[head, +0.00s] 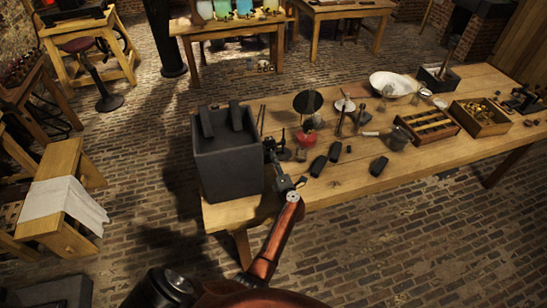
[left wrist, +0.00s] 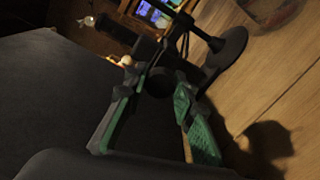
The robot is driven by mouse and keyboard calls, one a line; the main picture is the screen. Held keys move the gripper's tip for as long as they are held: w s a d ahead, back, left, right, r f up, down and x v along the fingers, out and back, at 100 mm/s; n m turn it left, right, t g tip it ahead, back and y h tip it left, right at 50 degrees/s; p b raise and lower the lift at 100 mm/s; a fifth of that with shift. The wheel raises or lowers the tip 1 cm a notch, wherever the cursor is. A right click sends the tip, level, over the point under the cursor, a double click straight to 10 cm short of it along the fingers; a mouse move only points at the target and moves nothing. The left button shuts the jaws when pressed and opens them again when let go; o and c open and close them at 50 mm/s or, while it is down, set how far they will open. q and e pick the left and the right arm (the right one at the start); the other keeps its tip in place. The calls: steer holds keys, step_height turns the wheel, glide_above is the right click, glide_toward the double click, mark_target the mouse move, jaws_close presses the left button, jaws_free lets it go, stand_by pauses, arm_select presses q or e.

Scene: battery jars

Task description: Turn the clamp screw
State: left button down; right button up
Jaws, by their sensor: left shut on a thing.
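A dark clamp stand stands on the table close beside the large dark grey box (head: 222,150). In the left wrist view its dark rod and round base (left wrist: 228,52) show beyond my fingers. My left gripper (head: 272,158) reaches up to the stand along the right side of the box. In the left wrist view its two green-padded fingers (left wrist: 155,88) are on either side of a dark rounded piece (left wrist: 159,82), which looks like the clamp screw. The gripper is shut on it. The fingers hide part of the screw, and its turn angle cannot be told. My right gripper is not in view.
The wooden table (head: 345,185) carries a red-based burner (head: 308,137), small black blocks (head: 318,166), a white bowl (head: 392,84), a slotted wooden tray (head: 428,125) and a box of small parts (head: 481,118). The box wall is very near my left gripper. The table's front edge is mostly clear.

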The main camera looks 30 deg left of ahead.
arm_select(q)
steer(key=m+p, duration=0.3)
steer(key=shift+r, duration=0.15)
steer(key=shift+m+p, duration=0.75)
steer(key=shift+m, duration=0.45)
